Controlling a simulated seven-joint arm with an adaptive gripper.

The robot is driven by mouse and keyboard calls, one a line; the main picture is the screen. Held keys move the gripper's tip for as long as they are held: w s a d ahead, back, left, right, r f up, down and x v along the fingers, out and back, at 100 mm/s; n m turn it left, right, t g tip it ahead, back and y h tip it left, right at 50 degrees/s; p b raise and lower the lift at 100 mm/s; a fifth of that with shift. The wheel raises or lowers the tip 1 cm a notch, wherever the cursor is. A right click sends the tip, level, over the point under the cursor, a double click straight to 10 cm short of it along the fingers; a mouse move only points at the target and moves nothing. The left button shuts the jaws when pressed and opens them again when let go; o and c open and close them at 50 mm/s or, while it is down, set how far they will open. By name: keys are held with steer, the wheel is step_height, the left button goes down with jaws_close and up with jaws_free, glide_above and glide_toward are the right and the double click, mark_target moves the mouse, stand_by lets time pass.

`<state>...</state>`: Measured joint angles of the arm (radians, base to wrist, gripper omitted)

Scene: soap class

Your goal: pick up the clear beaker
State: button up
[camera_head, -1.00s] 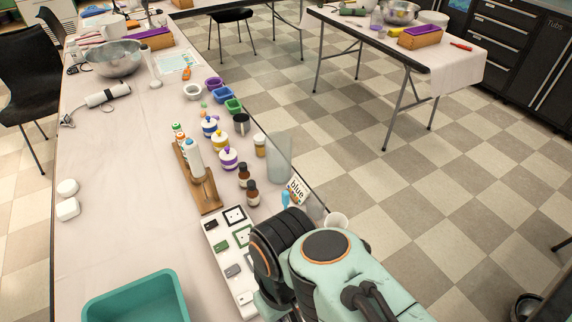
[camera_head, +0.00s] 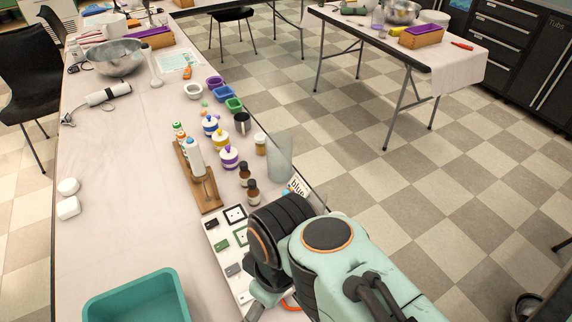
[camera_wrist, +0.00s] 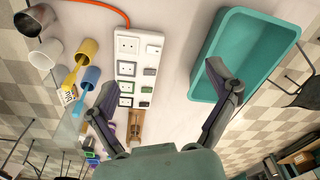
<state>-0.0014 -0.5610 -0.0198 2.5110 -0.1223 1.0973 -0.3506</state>
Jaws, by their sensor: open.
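The clear beaker (camera_head: 281,157) is a tall, see-through cylinder standing upright near the right edge of the long table in the head view. I cannot pick it out surely in the wrist view. My gripper (camera_wrist: 162,82) is open and empty in the wrist view, its two fingers spread wide above the table. The white power strip (camera_wrist: 128,70) and bare tabletop show between the fingers. In the head view my arm hides most of the gripper, which is nearer the camera than the beaker and apart from it.
A teal tub (camera_head: 137,300) stands at the front left. Brown bottles (camera_head: 253,192), a wooden rack (camera_head: 207,190) and lidded jars (camera_head: 229,158) crowd near the beaker. Yellow (camera_wrist: 79,67) and blue (camera_wrist: 88,82) scoops and a white cup (camera_wrist: 45,54) lie left of my gripper.

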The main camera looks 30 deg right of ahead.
steer(key=w+d+r+n+t, duration=0.1)
steer(key=w+d+r+n, duration=0.15)
steer(key=w, duration=0.55)
steer(key=w+d+r+n+t, duration=0.1)
steer(key=w+r+n+t, duration=0.15)
steer(key=w, duration=0.45)
steer(key=w+d+f+n+h, duration=0.1)
steer(key=w+d+n, duration=0.1)
steer(key=w+d, duration=0.5)
steer(key=m+g, duration=0.1)
steer(key=g, duration=0.2)
glide_above(316, 205)
steer(key=w+a, duration=0.3)
steer(key=w, duration=0.4)
step_height(316, 205, down, 12)
steer(key=shift+m+g, duration=0.75)
steer(key=shift+m, duration=0.05)
steer(key=s+d+f, duration=0.1)
steer(key=f, duration=0.2)
steer(key=s+d+f, duration=0.2)
steer(key=f, duration=0.2)
steer(key=s+d+f, duration=0.1)
steer(key=s+f, duration=0.1)
steer(key=f, duration=0.1)
steer(key=shift+d+f, duration=0.35)
steer(key=shift+f, duration=0.05)
step_height(316, 205, down, 6)
steer(key=shift+f, duration=0.1)
